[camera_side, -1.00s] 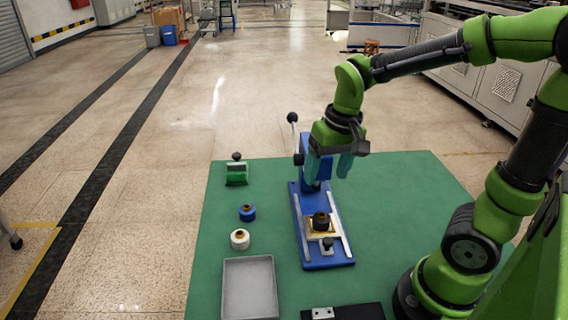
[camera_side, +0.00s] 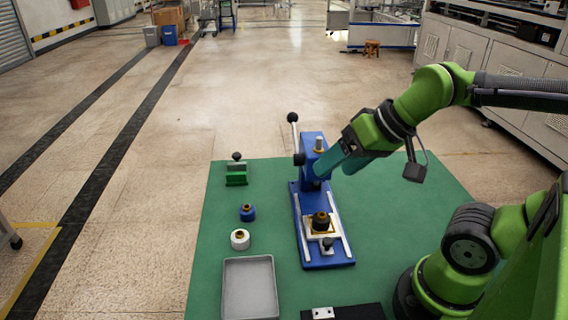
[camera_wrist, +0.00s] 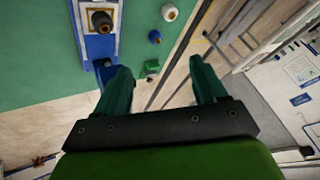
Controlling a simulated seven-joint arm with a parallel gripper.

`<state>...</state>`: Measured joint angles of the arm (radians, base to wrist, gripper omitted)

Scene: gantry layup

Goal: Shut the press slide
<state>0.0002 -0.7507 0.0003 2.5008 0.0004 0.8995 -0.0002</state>
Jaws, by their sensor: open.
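The blue press (camera_side: 311,160) stands on the green table, with a lever ending in a black ball at its upper left. Its slide (camera_side: 309,229), a pale plate on two light rails, sits at the front end of the base, clear of the press head. A dark, brass-coloured part (camera_side: 320,220) sits on it, and a small dark knob (camera_side: 327,243) is at its front. My gripper (camera_side: 335,168) is tilted, with its teal fingers beside the press column on the right; contact is unclear. The wrist view shows the fingers (camera_wrist: 160,76) apart and empty, with the slide (camera_wrist: 95,4) at upper left.
A green block with a black knob (camera_side: 236,172), a blue ring part (camera_side: 247,213) and a white ring part (camera_side: 240,239) stand left of the press. A grey tray (camera_side: 250,262) and a dark plate (camera_side: 352,312) lie in front. The table right of the press is clear.

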